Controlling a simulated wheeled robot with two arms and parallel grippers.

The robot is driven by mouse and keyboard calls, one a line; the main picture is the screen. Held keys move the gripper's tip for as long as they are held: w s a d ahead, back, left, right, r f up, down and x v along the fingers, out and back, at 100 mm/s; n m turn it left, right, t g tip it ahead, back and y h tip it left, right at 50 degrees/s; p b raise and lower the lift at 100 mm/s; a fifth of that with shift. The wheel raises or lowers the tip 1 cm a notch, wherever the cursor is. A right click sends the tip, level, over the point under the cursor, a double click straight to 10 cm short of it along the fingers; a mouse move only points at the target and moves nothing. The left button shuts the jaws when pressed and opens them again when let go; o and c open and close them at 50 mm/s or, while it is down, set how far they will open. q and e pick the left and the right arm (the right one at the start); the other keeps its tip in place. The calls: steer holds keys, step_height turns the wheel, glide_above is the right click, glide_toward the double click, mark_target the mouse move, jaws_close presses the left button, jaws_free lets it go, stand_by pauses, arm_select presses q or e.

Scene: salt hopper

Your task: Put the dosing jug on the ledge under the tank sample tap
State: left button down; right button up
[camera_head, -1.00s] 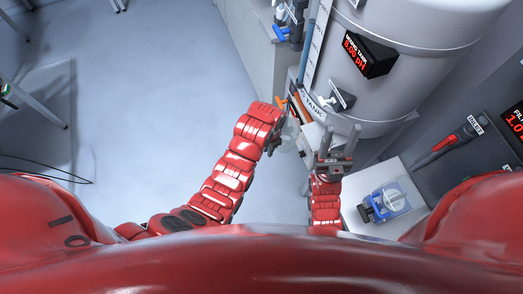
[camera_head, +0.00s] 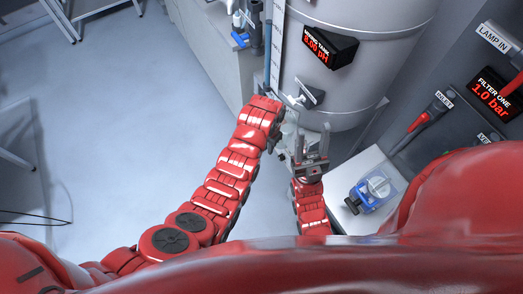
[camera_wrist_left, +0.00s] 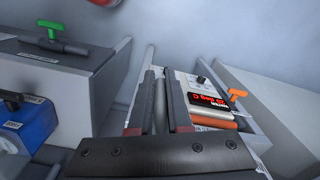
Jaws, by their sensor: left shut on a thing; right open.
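My left gripper (camera_head: 277,138) is shut beside the tank's lower front, mostly hidden by its own red wrist. A pale, see-through thing, likely the dosing jug (camera_head: 290,128), shows just right of it, its outline unclear. In the left wrist view, the left fingers (camera_wrist_left: 161,105) close around a narrow grey part; the rest of the jug is not clear there. A white-handled tap (camera_head: 297,99), likely the sample tap, is on the tank just above the gripper. The ledge is hidden behind the arms. My right gripper (camera_head: 312,138) is open and empty, close right of the jug.
The large grey tank (camera_head: 350,85) carries a red pH display (camera_head: 329,46). A blue device (camera_head: 371,192) sits on a white surface at right. The left wrist view shows an orange-handled valve (camera_wrist_left: 236,95) beside a red-digit display (camera_wrist_left: 206,101). The floor at left is open.

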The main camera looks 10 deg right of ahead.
arm_select(q)
steer(key=shift+w+d+f+b, duration=0.1)
steer(key=shift+w+d+b, duration=0.2)
steer(key=shift+d+b, duration=0.35)
steer(key=shift+w+d+r+b, duration=0.1)
steer(key=shift+w+d+b, duration=0.2)
steer(key=shift+d, duration=0.65)
steer(key=shift+w+d+f+b, duration=0.1)
steer(key=shift+w+d+b, duration=0.2)
steer(key=shift+d+b, duration=0.35)
steer(key=shift+d+f, duration=0.2)
steer(key=shift+f, duration=0.2)
steer(key=c, duration=0.8)
jaws_free()
